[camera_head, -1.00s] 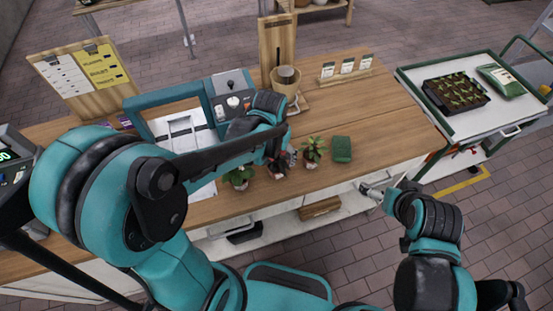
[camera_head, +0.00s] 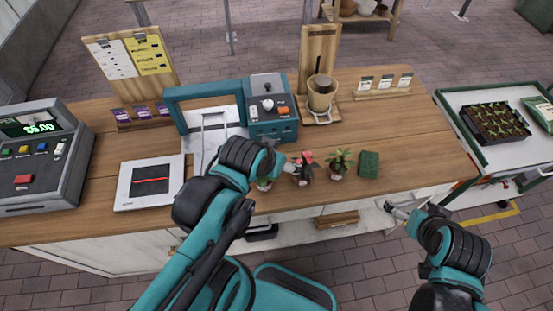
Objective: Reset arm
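My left arm reaches up from the bottom left in the head view, with its wrist over the front of the wooden counter (camera_head: 105,185). My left gripper is mostly hidden behind that wrist; only a part near the small potted plants shows, so its fingers cannot be read. My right gripper (camera_head: 389,206) is at the right, just in front of the counter edge, low and apart from any object. Its fingertips are small and I cannot tell if they are open.
Several potted plants, one of them a green plant (camera_head: 339,162), and a green block (camera_head: 369,164) stand near the front edge. A cash register (camera_head: 40,160), a flat scanner (camera_head: 150,182) and a teal machine (camera_head: 268,107) are on the counter. A cart with a seedling tray (camera_head: 494,122) stands right.

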